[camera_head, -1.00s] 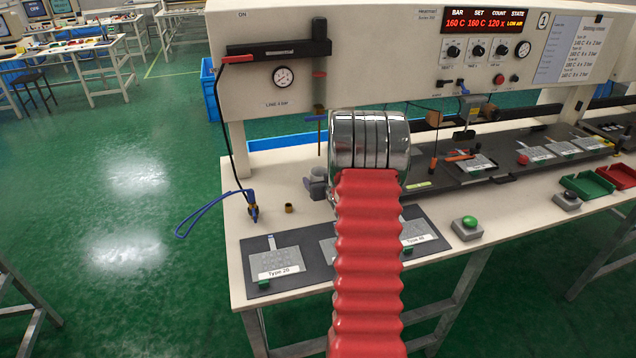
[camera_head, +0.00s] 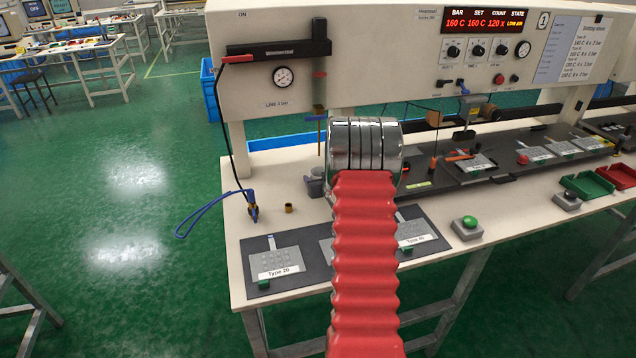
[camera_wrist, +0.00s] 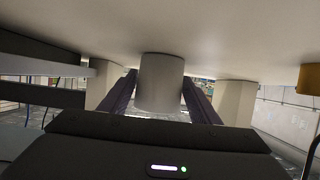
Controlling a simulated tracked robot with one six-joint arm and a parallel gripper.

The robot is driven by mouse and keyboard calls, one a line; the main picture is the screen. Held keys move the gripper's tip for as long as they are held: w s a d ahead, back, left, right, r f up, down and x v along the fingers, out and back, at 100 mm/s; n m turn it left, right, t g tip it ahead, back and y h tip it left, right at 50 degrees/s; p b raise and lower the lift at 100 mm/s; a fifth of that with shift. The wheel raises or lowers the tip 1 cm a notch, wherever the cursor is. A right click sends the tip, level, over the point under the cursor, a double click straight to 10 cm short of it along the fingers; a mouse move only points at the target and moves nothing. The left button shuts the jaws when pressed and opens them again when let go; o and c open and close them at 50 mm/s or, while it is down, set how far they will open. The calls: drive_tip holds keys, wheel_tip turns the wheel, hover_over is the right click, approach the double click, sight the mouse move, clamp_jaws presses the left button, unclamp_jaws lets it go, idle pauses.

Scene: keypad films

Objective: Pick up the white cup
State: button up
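The white cup (camera_wrist: 161,82) looks grey in the shade in the wrist view, which shows the table upside down at the top. It stands between the two dark fingers of my gripper (camera_wrist: 160,92). The fingers are spread, one on each side, with visible gaps near the cup's lower edge in the picture. Whether the fingertips touch it is unclear. In the head view the cup (camera_head: 316,174) is small, at the left of my silver wrist, and partly hidden by my gripper (camera_head: 316,187).
A small brass-coloured part (camera_head: 289,208) and a blue air nozzle (camera_head: 253,212) are left of the cup. A dark mat (camera_head: 300,284) with keypad films lies in front. The press housing (camera_head: 370,65) overhangs the table behind. A green button (camera_head: 468,224) sits at the right.

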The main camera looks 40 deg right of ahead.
sight(319, 153)
drive_tip(key=c, duration=0.9)
drive_tip(key=shift+o, duration=0.2)
drive_tip(key=shift+r, duration=5.05)
